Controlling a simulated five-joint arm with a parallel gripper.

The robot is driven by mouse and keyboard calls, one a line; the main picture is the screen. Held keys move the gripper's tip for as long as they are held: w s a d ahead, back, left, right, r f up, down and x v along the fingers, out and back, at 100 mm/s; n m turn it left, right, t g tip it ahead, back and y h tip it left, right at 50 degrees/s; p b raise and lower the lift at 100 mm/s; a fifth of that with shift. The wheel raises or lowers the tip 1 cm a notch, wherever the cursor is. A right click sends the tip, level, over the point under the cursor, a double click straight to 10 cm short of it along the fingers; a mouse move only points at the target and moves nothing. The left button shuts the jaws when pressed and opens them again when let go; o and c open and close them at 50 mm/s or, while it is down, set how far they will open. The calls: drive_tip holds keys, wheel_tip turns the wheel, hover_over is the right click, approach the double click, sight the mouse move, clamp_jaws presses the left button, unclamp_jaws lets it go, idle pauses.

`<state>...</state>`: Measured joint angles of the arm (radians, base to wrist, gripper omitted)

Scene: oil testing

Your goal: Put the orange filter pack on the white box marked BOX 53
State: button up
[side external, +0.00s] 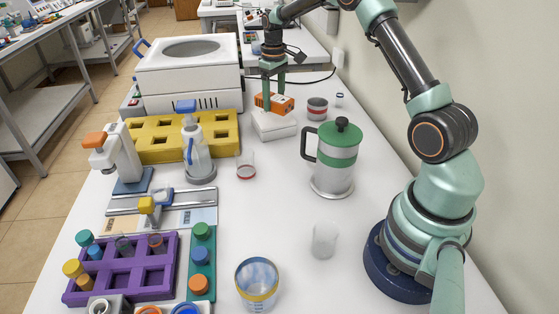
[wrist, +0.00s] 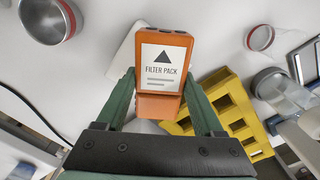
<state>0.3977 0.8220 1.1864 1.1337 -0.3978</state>
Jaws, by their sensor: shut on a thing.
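The orange filter pack (side external: 281,104) is between the fingers of my gripper (side external: 272,85). In the wrist view the filter pack (wrist: 162,75) shows its white label, reading FILTER PACK, and the gripper fingers (wrist: 160,95) close on its sides. A white box (side external: 274,126) is directly below the pack in the side view. The pack is at its top, resting on it or just above; I cannot tell which. The white box (wrist: 122,52) shows partly behind the pack in the wrist view. Its marking is not readable.
A red-banded container (side external: 317,108) stands right of the box. A green-lidded press pot (side external: 334,155) is nearer. A yellow rack (side external: 160,150) and a large white machine (side external: 190,70) stand left. The bench between box and pot is narrow.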

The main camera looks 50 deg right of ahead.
sight(274, 122)
drive_tip(key=shift+f, duration=2.25)
drive_tip(key=o, duration=1.5)
drive_tip(key=shift+f, duration=0.15)
